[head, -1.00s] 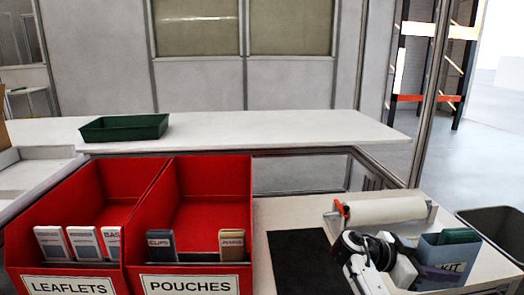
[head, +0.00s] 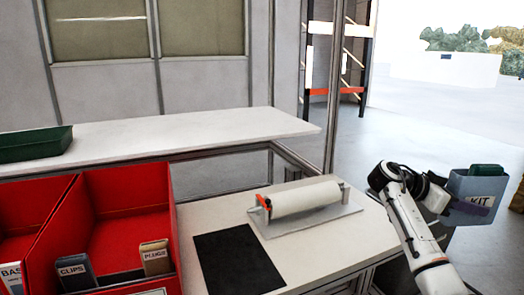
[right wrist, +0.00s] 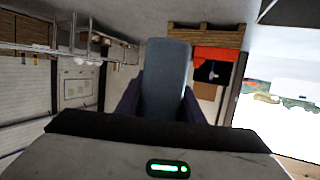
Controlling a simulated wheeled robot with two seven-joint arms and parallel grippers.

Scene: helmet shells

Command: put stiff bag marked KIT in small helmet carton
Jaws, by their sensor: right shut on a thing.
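The stiff blue-grey bag marked KIT (head: 480,190) is at the right of the head view, held up beyond the right end of the bench, with a dark green item (head: 486,170) showing at its top. My right gripper (head: 452,200) is shut on the bag. In the right wrist view the bag (right wrist: 166,82) stands between the dark fingers of my right gripper (right wrist: 160,105). My left gripper is not in view. I see no small helmet carton in these frames.
A white roll on a holder (head: 305,200) and a black mat (head: 238,262) lie on the bench. Red bins (head: 110,220) with small packets stand at the left. A green tray (head: 35,143) sits on the rear white table (head: 200,130). Open floor lies to the right.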

